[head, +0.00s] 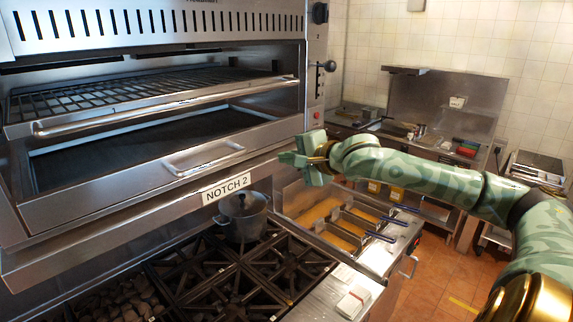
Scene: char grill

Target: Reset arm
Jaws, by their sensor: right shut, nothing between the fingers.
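My right arm comes in from the right, patterned green with gold joints. Its gripper (298,159) is shut and empty. In the picture it lies just right of the grill's lower drawer handle and above the fryer; I cannot tell the exact gap. The char grill (160,25) fills the left side, with a dark slatted rack (130,92) and a drawer (130,170) with a bar handle below it. My left gripper is not in view.
Below the grill is a stove (245,275) with a lidded pot (242,215) under the "NOTCH 2" label (226,188). A fryer (345,225) with blue-handled baskets stands right of it. A counter (430,140) stands at the back. Tiled floor (440,275) is open.

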